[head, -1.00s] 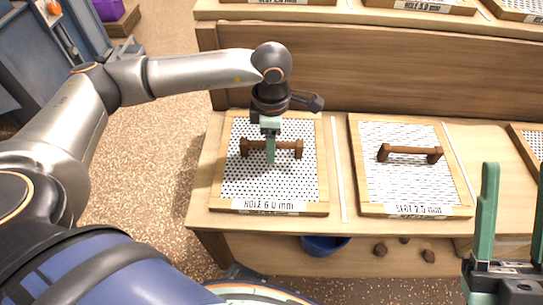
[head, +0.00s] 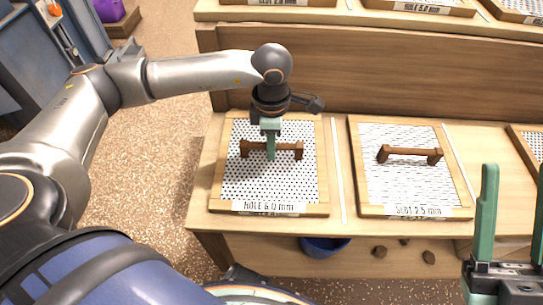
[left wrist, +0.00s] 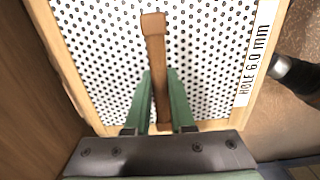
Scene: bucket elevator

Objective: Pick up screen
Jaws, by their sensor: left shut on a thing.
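The screen labelled HOLE 6.0 mm (head: 228,192) is a wood-framed white plate with round holes. It lies on the left end of the wooden bench shelf. Its brown bar handle (head: 286,150) runs across the middle. My left gripper (head: 270,152) points down over it and is shut on the handle. In the left wrist view the handle (left wrist: 157,60) runs between the two green fingers of the left gripper (left wrist: 160,80). My right gripper (head: 515,172) is at the lower right, open and empty, apart from the screens.
A SLOT 2.5 mm screen (head: 410,182) lies to the right, past a thin pale divider (head: 336,165). More screens lie on the upper shelf and at the right edge. A tall wooden back board (head: 400,75) stands behind. A blue bucket (head: 324,246) is below the shelf.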

